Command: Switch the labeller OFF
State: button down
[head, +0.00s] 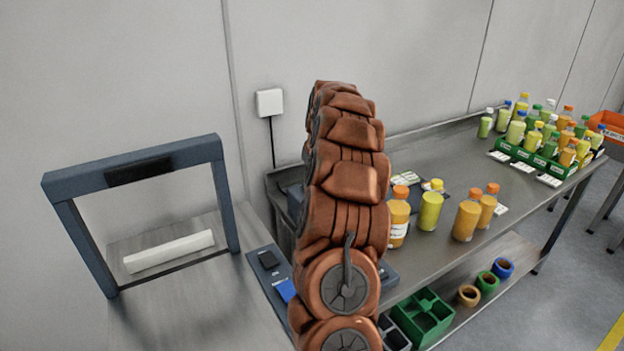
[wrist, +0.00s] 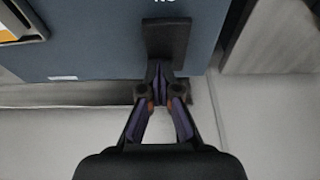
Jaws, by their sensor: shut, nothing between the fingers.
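In the wrist view, my gripper (wrist: 158,78) is shut and empty. Its fingertips meet at the lower edge of a dark upright block, which looks like a switch (wrist: 167,38), on a blue-grey housing (wrist: 95,45). I cannot tell whether the tips touch the block. Only the bottom of a white label shows above it, so the marking cannot be read. In the head view, my arm hides the gripper and most of a blue-grey machine (head: 294,203) on the bench. Whether this is the labeller, and its switch position, I cannot tell.
A dark panel (head: 264,279) with a black part sits beside my arm. Several orange and yellow bottles (head: 430,210) stand on the steel bench (head: 490,185). A green crate (head: 425,318) is below.

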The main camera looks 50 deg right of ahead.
jog(key=shift+s+a, duration=0.1)
jog(key=shift+s, duration=0.1)
jog(key=shift+s+a+r+b, duration=0.1)
jog(key=shift+s+a+b, duration=0.05)
jog(key=shift+s+b, duration=0.4)
jog(key=r, duration=0.4)
jog(key=shift+w+p, duration=0.25)
jog(key=shift+p, duration=0.15)
jog(key=w+d+b+v, duration=0.1)
jog(key=b+v, duration=0.1)
jog(key=v, duration=0.8)
jog(key=shift+w+r, duration=0.2)
jog(key=shift+w, duration=0.1)
jog(key=shift+a, duration=0.1)
jog(key=shift+a, duration=0.1)
